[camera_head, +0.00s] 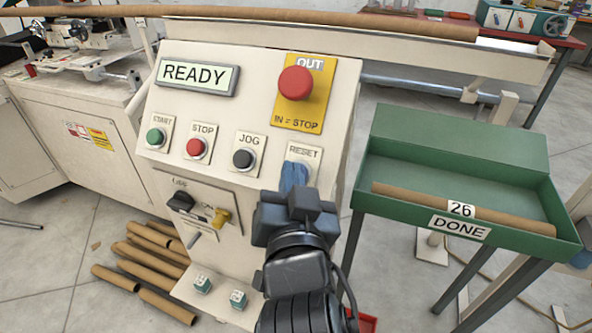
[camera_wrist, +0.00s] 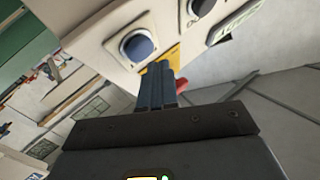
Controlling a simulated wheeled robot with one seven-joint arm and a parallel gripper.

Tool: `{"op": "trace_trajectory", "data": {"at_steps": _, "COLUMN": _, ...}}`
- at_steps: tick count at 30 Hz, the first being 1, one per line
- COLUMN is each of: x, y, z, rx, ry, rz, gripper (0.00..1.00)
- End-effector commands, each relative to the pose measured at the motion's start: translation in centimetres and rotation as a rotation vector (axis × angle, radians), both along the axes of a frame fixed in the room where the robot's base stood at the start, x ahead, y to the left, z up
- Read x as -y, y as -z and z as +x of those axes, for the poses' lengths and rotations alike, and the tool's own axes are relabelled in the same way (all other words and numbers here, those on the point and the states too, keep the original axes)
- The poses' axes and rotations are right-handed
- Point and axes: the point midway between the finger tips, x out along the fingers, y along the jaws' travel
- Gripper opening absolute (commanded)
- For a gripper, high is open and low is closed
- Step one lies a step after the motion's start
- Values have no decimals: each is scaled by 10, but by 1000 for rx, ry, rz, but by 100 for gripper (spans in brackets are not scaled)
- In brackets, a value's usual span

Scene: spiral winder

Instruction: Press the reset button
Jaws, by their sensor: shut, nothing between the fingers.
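The control panel (camera_head: 255,75) stands in front of me. Its RESET label (camera_head: 304,152) shows at the lower right, and the button below it is mostly hidden by my gripper (camera_head: 293,176). In the wrist view, a round blue button (camera_wrist: 138,45) in a metal ring sits on the pale panel face. My gripper is shut and empty, and its fingertips (camera_wrist: 158,72) show just beside and below the blue button in that view. I cannot tell whether they touch the panel.
The green START (camera_head: 155,138), red STOP (camera_head: 195,147) and black JOG (camera_head: 243,158) buttons are to the left. A red mushroom button (camera_head: 295,84) on a yellow plate is above. A green tray (camera_head: 400,188) marked DONE stands right. Cardboard tubes (camera_head: 150,262) lie on the floor.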

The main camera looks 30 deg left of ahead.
Motion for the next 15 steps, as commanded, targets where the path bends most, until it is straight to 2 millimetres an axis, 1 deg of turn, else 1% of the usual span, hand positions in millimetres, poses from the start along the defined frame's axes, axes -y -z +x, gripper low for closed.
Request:
{"op": "trace_trajectory", "data": {"at_steps": 5, "x": 1, "y": -4, "z": -4, "rx": 1, "ry": -1, "rz": 1, "gripper": 0}}
{"op": "trace_trajectory", "data": {"at_steps": 15, "x": 7, "y": -25, "z": -27, "rx": 1, "ry": 0, "rz": 0, "gripper": 0}}
